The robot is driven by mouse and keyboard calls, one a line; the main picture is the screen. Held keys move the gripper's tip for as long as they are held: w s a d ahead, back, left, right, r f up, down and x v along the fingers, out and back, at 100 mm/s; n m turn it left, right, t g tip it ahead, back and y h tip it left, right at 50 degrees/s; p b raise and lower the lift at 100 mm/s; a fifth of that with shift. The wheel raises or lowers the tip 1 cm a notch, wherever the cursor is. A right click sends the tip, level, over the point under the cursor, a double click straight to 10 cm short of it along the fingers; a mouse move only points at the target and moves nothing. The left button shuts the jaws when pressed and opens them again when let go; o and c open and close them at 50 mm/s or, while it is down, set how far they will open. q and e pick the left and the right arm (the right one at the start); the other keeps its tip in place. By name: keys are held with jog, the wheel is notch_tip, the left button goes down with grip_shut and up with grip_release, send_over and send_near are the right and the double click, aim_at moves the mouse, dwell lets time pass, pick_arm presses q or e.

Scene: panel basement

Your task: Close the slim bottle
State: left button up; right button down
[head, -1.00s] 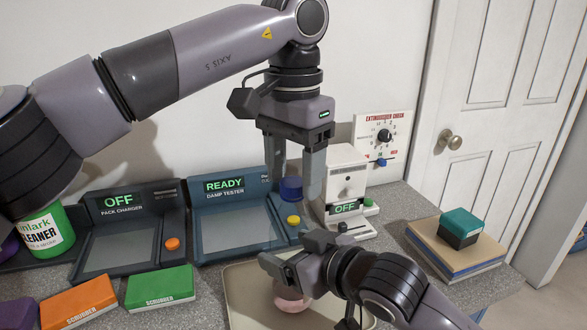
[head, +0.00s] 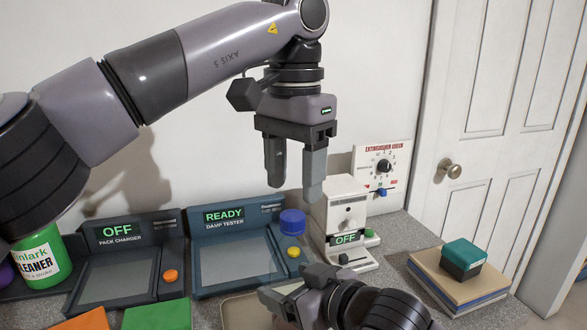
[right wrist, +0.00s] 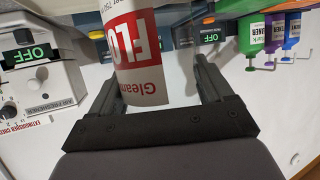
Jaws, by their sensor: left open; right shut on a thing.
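In the head view my right gripper (head: 279,308) is low, at the bottom edge, with the bottle out of sight. A blue cap-like cylinder (head: 293,222) shows at the right end of the damp tester; I cannot tell what it rests on. My left gripper (head: 294,190) is open and empty above it, pointing down.
The damp tester (head: 235,265) and pack charger (head: 118,278) stand along the wall. A white box (head: 340,208) is right of the blue cylinder. A green cleaner container (head: 42,262) is at left. Boards (head: 455,284) carry a teal-topped block (head: 464,254) at right.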

pick_arm(q)
jog(key=n, duration=0.4)
jog(key=shift+s+n, duration=0.1)
jog(key=shift+n, duration=0.3)
jog(key=n, duration=0.3)
jog(key=shift+r, duration=0.1)
jog(key=n, duration=0.6)
jog(key=shift+s+d+r+n, duration=0.1)
jog(key=shift+n, duration=0.2)
jog(key=n, duration=0.6)
jog(key=shift+r+n, duration=0.15)
jog(key=shift+n, duration=0.15)
jog(key=n, duration=0.6)
jog(key=shift+r+n, duration=0.2)
jog(key=shift+n, duration=0.1)
jog(key=n, duration=0.4)
jog(key=shift+r+n, duration=0.2)
jog(key=shift+n, duration=0.2)
jog(key=n, duration=0.5)
jog(key=shift+r, duration=0.25)
jog(key=n, duration=0.5)
jog(key=shift+r, duration=0.25)
jog(key=n, duration=0.5)
jog(key=shift+a+r+n, duration=0.2)
jog(key=shift+r+n, duration=0.15)
jog(key=shift+n, duration=0.05)
